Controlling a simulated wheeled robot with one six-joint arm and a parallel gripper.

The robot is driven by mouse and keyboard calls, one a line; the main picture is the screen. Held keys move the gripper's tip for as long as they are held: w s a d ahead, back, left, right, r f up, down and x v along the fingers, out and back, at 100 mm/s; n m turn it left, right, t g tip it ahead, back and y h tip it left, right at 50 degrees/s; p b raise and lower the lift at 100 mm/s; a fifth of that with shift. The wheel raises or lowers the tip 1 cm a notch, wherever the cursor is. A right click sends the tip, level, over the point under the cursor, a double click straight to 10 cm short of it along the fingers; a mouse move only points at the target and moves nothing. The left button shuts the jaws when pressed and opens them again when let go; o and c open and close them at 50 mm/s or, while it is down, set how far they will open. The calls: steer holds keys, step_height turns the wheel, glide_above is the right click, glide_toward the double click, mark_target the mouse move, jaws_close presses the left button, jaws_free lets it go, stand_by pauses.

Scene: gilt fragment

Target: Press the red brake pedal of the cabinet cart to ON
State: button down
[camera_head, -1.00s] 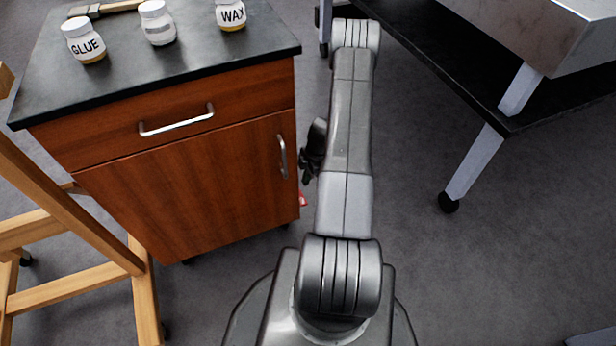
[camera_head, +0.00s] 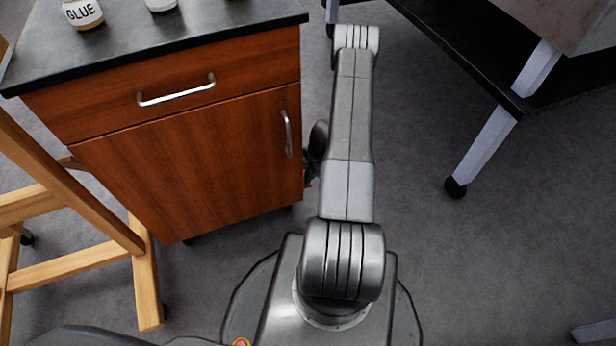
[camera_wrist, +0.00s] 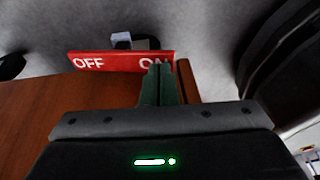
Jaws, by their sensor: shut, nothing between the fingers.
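The cabinet cart (camera_head: 190,165) stands left of my arm in the head view, with brown wooden fronts and a dark top. Its red brake pedal (camera_wrist: 115,61) shows in the wrist view, marked OFF at the left and ON at the right. My gripper (camera_wrist: 157,72) is shut and empty, with its fingertips over the ON end of the pedal, covering part of the lettering. I cannot tell for certain whether the tips touch it. In the head view my arm hides most of the gripper and pedal beside the cart's right edge.
A wooden easel-like frame (camera_head: 142,275) stands at the left. A dark-shelved table with pale legs (camera_head: 487,150) and a black caster is at the right. Jars, one labelled GLUE (camera_head: 83,13), stand on the cart top.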

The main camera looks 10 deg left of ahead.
steer(key=shift+a+f+b, duration=0.1)
steer(key=shift+f+b, duration=0.05)
steer(key=shift+b, duration=0.2)
steer(key=shift+s, duration=0.1)
steer(key=shift+s+f+t+y+b, duration=0.15)
steer(key=shift+t+y+b, duration=0.2)
steer(key=shift+b, duration=0.2)
steer(key=shift+d, duration=0.3)
steer(key=shift+s+d+p, duration=0.1)
steer(key=shift+s+p, duration=0.15)
steer(key=shift+p, duration=0.65)
steer(key=shift+s+d+f+p, duration=0.1)
steer(key=shift+f+p, duration=0.2)
steer(key=shift+p, duration=0.05)
steer(key=shift+f+b, duration=0.15)
steer(key=shift+b, duration=0.2)
